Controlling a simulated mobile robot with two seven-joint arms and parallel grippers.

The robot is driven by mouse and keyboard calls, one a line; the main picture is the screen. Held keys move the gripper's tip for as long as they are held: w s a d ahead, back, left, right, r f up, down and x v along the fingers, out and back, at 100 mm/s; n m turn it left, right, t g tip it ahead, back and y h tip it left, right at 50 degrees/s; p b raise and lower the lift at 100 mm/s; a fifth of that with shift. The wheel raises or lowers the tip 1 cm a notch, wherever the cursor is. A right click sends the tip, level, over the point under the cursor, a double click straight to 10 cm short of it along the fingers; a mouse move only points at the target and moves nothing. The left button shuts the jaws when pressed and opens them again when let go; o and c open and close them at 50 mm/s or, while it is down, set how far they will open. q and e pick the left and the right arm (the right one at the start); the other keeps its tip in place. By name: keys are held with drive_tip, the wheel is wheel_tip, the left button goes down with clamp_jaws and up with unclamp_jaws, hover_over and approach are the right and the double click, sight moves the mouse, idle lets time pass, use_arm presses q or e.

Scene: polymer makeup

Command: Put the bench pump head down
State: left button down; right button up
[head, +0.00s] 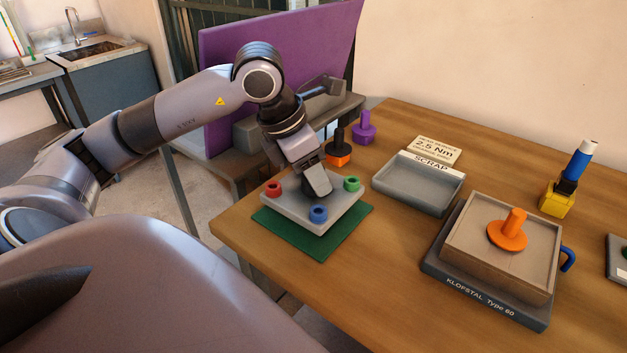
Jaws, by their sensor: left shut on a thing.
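The pump head appears to be a light grey square plate (288,212) with red, blue and green ring-like ports on its corners. My left gripper (317,190) comes down on it from above and is shut on its middle part. The fingertips and the gripped part are mostly hidden by the gripper itself. The plate is over a dark green mat (350,230) near the table's left front corner. The mat shows along its front and right sides. I cannot tell whether the plate touches the mat. My right gripper is not in view.
On the wooden table (375,285), a grey scrap tray (417,192) stands right of the mat. A Klofstal unit (482,285) carries a box with an orange knob (508,232). Orange-black (338,155) and purple (364,130) pieces stand behind. A yellow-blue tool (557,197) stands at right.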

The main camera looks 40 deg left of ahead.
use_arm(q)
drive_tip(key=shift+f, duration=1.4)
drive_tip(key=shift+f, duration=0.1)
drive_tip(key=c, duration=0.6)
unclamp_jaws()
drive_tip(key=shift+b, duration=0.3)
drive_tip(key=shift+r, duration=0.4)
drive_tip(key=p+v, duration=0.1)
drive_tip(key=v, duration=1)
drive_tip(key=shift+s+r, duration=0.15)
drive_tip(key=shift+s, duration=0.1)
